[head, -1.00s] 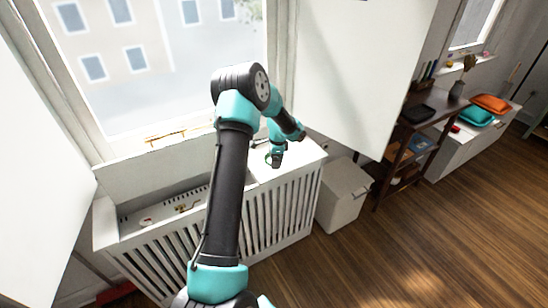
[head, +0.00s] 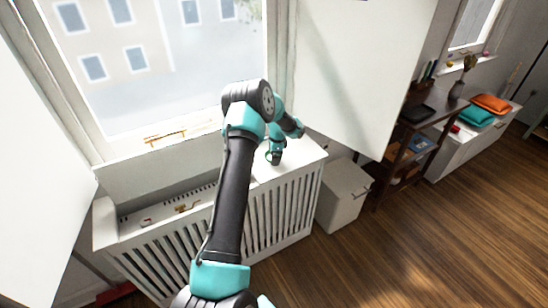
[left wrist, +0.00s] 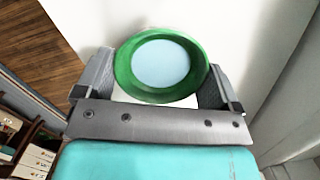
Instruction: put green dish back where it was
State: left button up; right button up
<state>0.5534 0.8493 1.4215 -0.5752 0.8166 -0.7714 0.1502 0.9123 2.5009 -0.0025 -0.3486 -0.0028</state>
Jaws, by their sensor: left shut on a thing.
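The green dish (left wrist: 124,68), a round green rim around a pale blue centre, sits between the two fingers of my left gripper (left wrist: 158,76) in the left wrist view. The fingers are shut on its sides. In the head view my left gripper (head: 276,160) is over the right end of the white slatted radiator cover (head: 298,153), below the window. The dish is mostly hidden there by the gripper. I cannot tell whether the dish touches the surface. My right gripper is in neither view.
A white box (head: 343,200) stands on the floor right of the cover. The wooden floor is open.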

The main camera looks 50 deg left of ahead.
pick_arm(q)
jog(key=shift+f, duration=0.55)
jog(key=shift+f, duration=0.15)
jog(key=o, duration=0.8)
jog(key=r, duration=0.8)
jog(key=w+d+r, duration=0.1)
jog(key=r, duration=0.3)
jog(key=shift+r, duration=0.1)
